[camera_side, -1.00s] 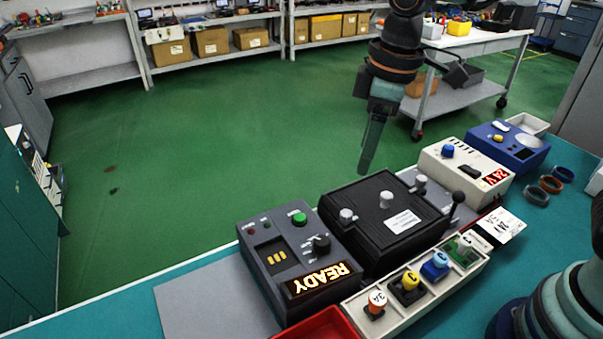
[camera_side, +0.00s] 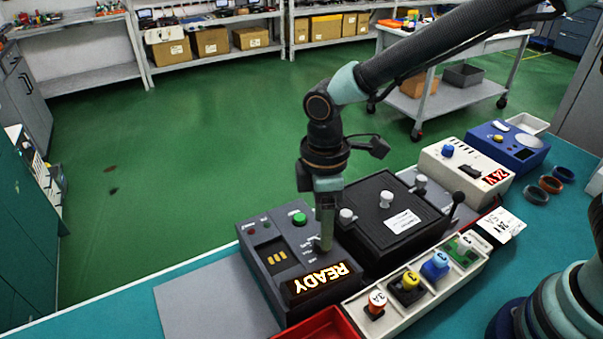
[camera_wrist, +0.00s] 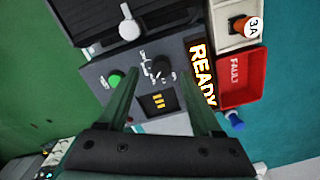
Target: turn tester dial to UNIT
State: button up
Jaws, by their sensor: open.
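The tester (camera_side: 288,262) is a dark grey box at the table's front, with a lit READY display (camera_side: 320,278), a green button (camera_side: 299,219) and a slot with yellow bars. Its black dial is hidden behind my gripper in the side view. In the wrist view the dial (camera_wrist: 160,68) shows between and beyond the two fingers, with pale markings beside it too small to read. My gripper (camera_wrist: 165,100) is open and empty, pointing down over the tester. In the side view its fingers (camera_side: 325,240) are at the dial; I cannot tell whether they touch it.
A black box with white knobs (camera_side: 385,215) stands right beside the tester. A tray of coloured plugs (camera_side: 405,302) and a red FAULT bin (camera_wrist: 243,78) lie along the near side. A flat grey plate (camera_side: 215,300) lies left of the tester.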

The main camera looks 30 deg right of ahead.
jog(key=shift+f, duration=1.6)
grip_shut()
